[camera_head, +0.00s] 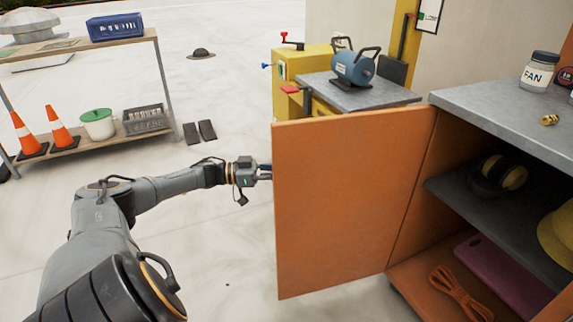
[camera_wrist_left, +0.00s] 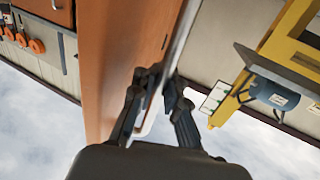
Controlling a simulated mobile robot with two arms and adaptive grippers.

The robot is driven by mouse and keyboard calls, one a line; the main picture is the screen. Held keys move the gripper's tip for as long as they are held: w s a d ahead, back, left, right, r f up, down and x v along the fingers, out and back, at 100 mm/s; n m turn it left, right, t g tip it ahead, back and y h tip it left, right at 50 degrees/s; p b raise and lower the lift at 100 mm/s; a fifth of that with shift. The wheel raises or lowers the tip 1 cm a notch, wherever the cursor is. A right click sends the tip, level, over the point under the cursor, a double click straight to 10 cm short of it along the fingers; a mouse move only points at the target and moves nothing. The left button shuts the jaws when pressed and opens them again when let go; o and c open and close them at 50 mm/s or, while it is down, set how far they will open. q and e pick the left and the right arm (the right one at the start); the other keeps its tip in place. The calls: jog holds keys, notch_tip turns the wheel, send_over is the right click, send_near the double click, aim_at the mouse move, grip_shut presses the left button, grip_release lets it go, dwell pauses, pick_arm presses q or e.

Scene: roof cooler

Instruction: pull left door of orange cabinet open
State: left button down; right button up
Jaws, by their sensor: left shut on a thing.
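The left door (camera_head: 345,200) of the orange cabinet (camera_head: 411,205) stands swung open, its inner face toward the head camera. My left gripper (camera_head: 266,172) is at the door's free left edge in the head view, its fingertips partly hidden by the door. In the left wrist view, the orange door (camera_wrist_left: 112,70) runs up from the gripper (camera_wrist_left: 152,85), whose fingers are around a light-coloured handle (camera_wrist_left: 150,115). The gripper is shut on that handle. My right gripper is in neither view.
The cabinet's grey shelf (camera_head: 490,210) holds earmuffs (camera_head: 498,175) and a yellow helmet (camera_head: 558,235); an orange cord (camera_head: 460,292) lies below. A yellow cabinet with a blue motor (camera_head: 353,66) stands behind the door. A shelf rack (camera_head: 90,142) is at the left.

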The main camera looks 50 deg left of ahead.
pick_arm(q)
jog(key=shift+s+a+f, duration=0.1)
jog(key=shift+a+f, duration=0.1)
jog(key=c, duration=1.8)
grip_release()
jog(key=shift+c, duration=0.2)
jog(key=shift+o, duration=0.9)
jog(key=shift+s, duration=0.1)
jog(key=shift+a+r, duration=0.1)
jog(key=shift+a, duration=0.05)
jog(key=shift+s, duration=0.1)
jog(key=v, duration=1.2)
